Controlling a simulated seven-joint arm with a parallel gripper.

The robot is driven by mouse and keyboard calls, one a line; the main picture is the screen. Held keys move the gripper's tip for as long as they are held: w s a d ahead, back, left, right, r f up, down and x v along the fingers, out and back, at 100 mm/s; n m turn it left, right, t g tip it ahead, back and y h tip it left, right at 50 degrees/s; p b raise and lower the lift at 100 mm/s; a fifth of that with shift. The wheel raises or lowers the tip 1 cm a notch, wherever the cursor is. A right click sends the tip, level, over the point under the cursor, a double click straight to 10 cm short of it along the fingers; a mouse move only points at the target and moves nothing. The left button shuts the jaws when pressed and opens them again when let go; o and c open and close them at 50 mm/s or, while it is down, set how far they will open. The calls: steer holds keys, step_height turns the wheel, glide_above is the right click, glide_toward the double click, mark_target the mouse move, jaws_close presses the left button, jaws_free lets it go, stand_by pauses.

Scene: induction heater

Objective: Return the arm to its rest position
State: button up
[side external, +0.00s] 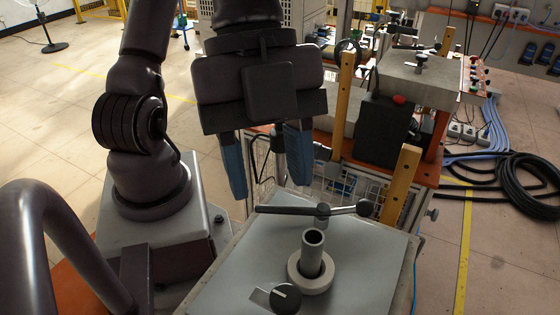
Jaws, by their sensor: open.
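My gripper (266,168) hangs at the upper middle of the side external view, pointing down. Its two blue-padded fingers are spread apart with nothing between them. It is above and behind the grey-topped work surface (365,255), apart from it. A grey metal tube (312,254) stands upright in a round collar (300,276) on that surface. My arm rises from its base at the left.
A handle bar with dark knobs (290,210) lies just below the fingers, behind the tube. A dark dial (285,299) sits at the front. Wooden posts (401,185) and a black box (385,132) stand at right. Black hoses (525,185) lie on the floor.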

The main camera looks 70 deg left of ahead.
steer(key=w+d+f+n+y, duration=0.1)
steer(key=w+f+n, duration=0.1)
steer(key=w+n, duration=0.1)
steer(key=w+d+f+n+t+y, duration=0.1)
steer(key=w+f+n, duration=0.2)
steer(key=w+f+n+t+y, duration=0.1)
steer(key=w+f+n, duration=0.1)
steer(key=w+f, duration=0.1)
steer(key=shift+w+d+f+n, duration=0.2)
steer(key=shift+w+d+n, duration=0.1)
steer(key=shift+d+n, duration=0.1)
steer(key=w+a+r+n+t+y, duration=0.1)
steer(key=a+r+n+y, duration=0.1)
steer(key=a, duration=0.5)
steer(key=w+a+r+n+t+y, duration=0.1)
steer(key=a+r+n+y, duration=0.15)
steer(key=a, duration=0.45)
steer(key=s+a+r+n+h, duration=0.1)
steer(key=s+a, duration=0.1)
steer(key=a, duration=0.1)
steer(key=s+a+r+n+t, duration=0.1)
steer(key=s+a+r+n, duration=0.1)
steer(key=a, duration=0.1)
steer(key=s+a+r+n+h, duration=0.1)
steer(key=a, duration=0.1)
steer(key=shift+s+a+r+t+h, duration=0.3)
steer(key=shift+s+a+h, duration=0.05)
steer(key=shift+s+a, duration=0.05)
steer(key=shift+s+a+n, duration=0.2)
steer(key=shift+s+n, duration=0.05)
